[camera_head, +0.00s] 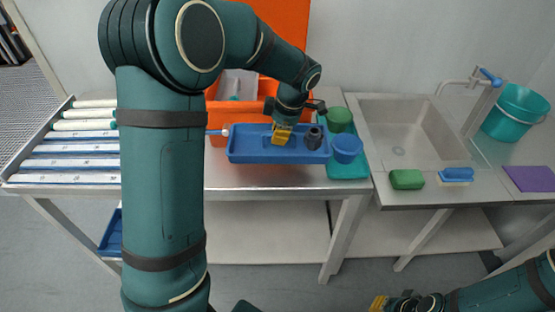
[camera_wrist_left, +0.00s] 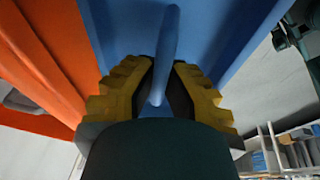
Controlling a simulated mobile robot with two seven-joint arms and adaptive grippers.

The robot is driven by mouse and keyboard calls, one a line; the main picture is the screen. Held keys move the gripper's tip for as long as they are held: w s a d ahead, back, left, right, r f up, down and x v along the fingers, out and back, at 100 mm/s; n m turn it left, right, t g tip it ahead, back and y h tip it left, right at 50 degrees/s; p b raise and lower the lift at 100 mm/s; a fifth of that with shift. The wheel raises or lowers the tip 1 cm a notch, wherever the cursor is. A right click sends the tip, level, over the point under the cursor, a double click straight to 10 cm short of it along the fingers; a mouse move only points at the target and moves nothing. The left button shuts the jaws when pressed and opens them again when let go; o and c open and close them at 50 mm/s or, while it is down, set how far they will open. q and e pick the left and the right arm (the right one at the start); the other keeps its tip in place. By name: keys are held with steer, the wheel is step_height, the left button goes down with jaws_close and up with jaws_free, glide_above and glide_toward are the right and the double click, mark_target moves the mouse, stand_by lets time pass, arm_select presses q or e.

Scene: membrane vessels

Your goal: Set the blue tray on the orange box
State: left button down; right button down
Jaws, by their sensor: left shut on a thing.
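The blue tray (camera_head: 250,151) is in front of the orange box (camera_head: 218,136) in the head view, overlapping its lower front. Whether the tray touches the table is unclear. A dark cylindrical thing (camera_head: 313,138) shows at its right end. My left gripper (camera_head: 282,134) is over the middle of the tray. In the left wrist view its yellow fingers (camera_wrist_left: 160,88) are shut on a blue bar (camera_wrist_left: 170,45) of the tray (camera_wrist_left: 130,25); the orange box (camera_wrist_left: 45,55) is at left. My right gripper (camera_head: 379,302) is low at right, its finger opening unclear.
A blue cup (camera_head: 347,149) and a green cup (camera_head: 338,119) stand on a teal tray (camera_head: 345,172) just right of the blue tray. Further right are a sink (camera_head: 400,150), a green sponge (camera_head: 407,180) and a teal bucket (camera_head: 512,117).

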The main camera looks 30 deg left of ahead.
mark_target(281, 149)
arm_select(q)
step_height(281, 149, down, 8)
steer(key=shift+f+b, duration=0.15)
steer(key=shift+b, duration=0.6)
steer(key=shift+f, duration=0.15)
steer(key=c, duration=1.1)
jaws_free()
steer(key=shift+c, duration=0.2)
